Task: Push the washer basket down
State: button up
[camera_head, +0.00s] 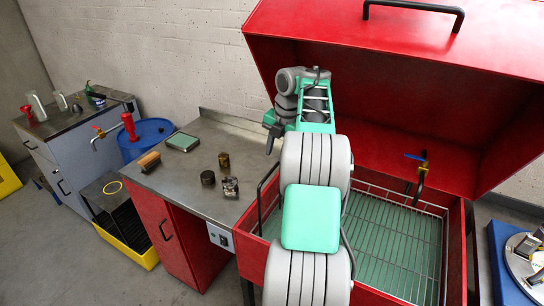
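The parts washer is a red tank (455,250) with its red lid (370,80) standing open. Inside it, the wire basket (408,199) shows to the right of my arm, over green liquid or a green floor. I cannot tell how deep it sits. A black bar handle (261,200) rises at the tank's left side; I cannot tell whether it belongs to the basket. My arm hides the basket's left and middle part. My gripper (270,140) is above the tank's back left corner, apart from the basket. It is small and partly hidden, so its opening is unclear.
A steel-topped bench (215,185) left of the washer holds a brush (149,161), a green-topped box (182,142) and small dark parts. A brass tap with a blue lever (421,170) stands inside the washer. A blue drum (150,135) stands behind the bench.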

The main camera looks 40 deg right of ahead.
aim_at(271, 171)
jog(key=f, duration=0.2)
jog(key=w+f, duration=0.1)
jog(key=f, duration=0.4)
jog(key=shift+w+a+b, duration=0.25)
jog(key=shift+a+b, duration=0.1)
grip_shut()
dwell(0.9)
